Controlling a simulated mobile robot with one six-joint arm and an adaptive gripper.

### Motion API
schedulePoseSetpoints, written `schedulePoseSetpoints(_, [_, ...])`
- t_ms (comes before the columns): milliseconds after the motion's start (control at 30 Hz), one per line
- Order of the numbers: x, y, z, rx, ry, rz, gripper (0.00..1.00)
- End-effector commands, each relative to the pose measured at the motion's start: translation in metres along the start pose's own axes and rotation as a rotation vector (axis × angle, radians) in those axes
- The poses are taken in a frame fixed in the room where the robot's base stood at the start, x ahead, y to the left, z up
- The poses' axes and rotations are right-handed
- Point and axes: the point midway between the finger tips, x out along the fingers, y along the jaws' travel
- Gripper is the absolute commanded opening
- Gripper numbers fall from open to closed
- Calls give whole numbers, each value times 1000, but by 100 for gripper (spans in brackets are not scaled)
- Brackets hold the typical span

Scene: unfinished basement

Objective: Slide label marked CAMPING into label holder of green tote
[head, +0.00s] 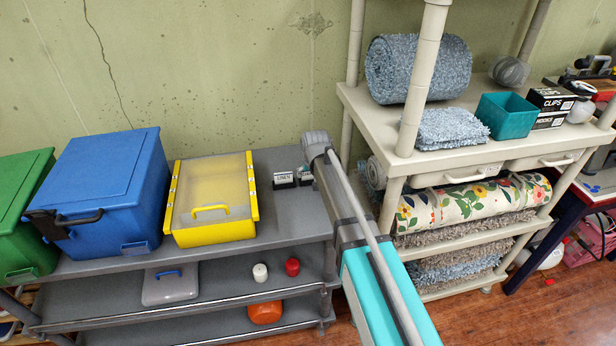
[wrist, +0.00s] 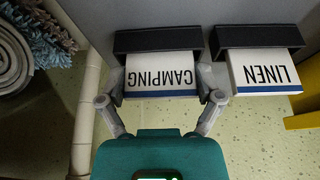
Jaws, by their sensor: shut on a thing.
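The CAMPING label (wrist: 160,78), white with a blue edge stripe, stands in a black holder block (wrist: 157,40) in the wrist view, its text upside down. My gripper (wrist: 160,88) is shut on it, one finger at each side edge. In the head view my arm mostly hides this spot. The green tote (head: 22,210) stands at the far left of the grey shelf unit, partly cut off by the picture edge. Its label holder (head: 20,273) is low on the front and looks empty.
A LINEN label (wrist: 265,74) stands in its own block beside it, also in the head view (head: 283,179). A yellow bin (head: 212,236) and a blue tote (head: 112,190) stand between the labels and the green tote. A beige shelf post (wrist: 88,115) is close by.

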Motion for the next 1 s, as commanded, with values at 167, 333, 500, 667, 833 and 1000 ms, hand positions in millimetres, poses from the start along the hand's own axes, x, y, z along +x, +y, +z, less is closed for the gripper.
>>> schedulePoseSetpoints(167, [0, 0, 0, 0, 0, 0, 52])
schedulePoseSetpoints(333, [-3, 0, -1, 1, 0, 0, 52])
schedulePoseSetpoints(500, [-10, 0, -4, 1, 0, 0, 52])
schedulePoseSetpoints(667, [-22, 0, -9, 1, 0, 0, 52])
schedulePoseSetpoints(833, [-40, 3, -11, 1, 0, 1, 52])
schedulePoseSetpoints(1000, [-65, 12, -5, 2, 0, 1, 52])
